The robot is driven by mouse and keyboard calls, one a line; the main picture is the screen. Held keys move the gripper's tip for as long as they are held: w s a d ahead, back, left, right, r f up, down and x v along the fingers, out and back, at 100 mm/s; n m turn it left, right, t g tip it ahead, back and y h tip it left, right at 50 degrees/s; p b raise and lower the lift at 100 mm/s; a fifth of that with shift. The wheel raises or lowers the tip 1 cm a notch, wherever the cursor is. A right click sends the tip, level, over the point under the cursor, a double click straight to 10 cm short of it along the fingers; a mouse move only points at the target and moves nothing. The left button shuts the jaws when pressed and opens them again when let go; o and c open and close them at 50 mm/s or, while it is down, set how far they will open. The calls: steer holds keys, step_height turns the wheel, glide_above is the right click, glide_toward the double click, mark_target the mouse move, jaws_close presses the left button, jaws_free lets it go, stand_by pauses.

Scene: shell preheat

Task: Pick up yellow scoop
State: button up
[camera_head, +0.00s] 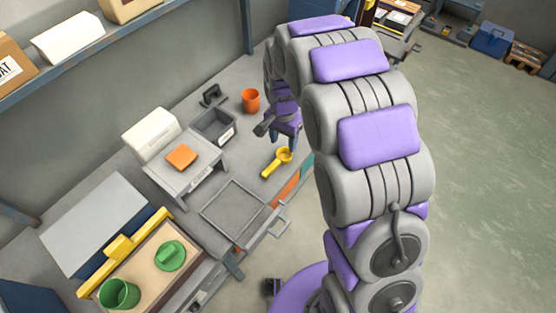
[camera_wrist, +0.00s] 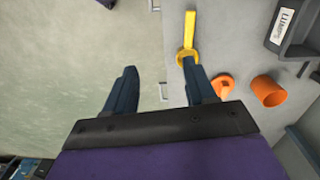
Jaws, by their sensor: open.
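The yellow scoop (camera_head: 271,168) lies on the grey workbench, its handle pointing down-left and its round bowl up-right in the head view. In the wrist view the scoop (camera_wrist: 189,31) is at top centre-right, handle upward, bowl just beyond the tip of my right-hand finger. My gripper (camera_wrist: 157,72) is open and empty. The gap between its two dark fingers shows pale floor and the bench edge. The scoop is not between the fingers as seen here. In the head view my wrist is above the bench just beyond the scoop, and the fingers are not clear.
An orange cup (camera_head: 250,100) stands near a grey labelled bin (camera_head: 213,125). A smaller orange item (camera_wrist: 223,86) is near my right finger in the wrist view. Open floor lies right.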

steer(key=w+a+f+m, duration=0.1)
steer(key=w+a+f, duration=0.2)
steer(key=w+f, duration=0.3)
glide_above(270, 167)
step_height(270, 167, down, 7)
steer(key=shift+m, duration=0.3)
step_height(270, 167, down, 7)
steer(key=shift+s+d+f+b, duration=0.1)
steer(key=shift+d+b, duration=0.05)
steer(key=shift+b, duration=0.4)
steer(key=shift+f, duration=0.4)
step_height(270, 167, down, 5)
steer(key=shift+r+b, duration=0.15)
steer(key=shift+b, duration=0.45)
steer(key=shift+r, duration=0.1)
jaws_close()
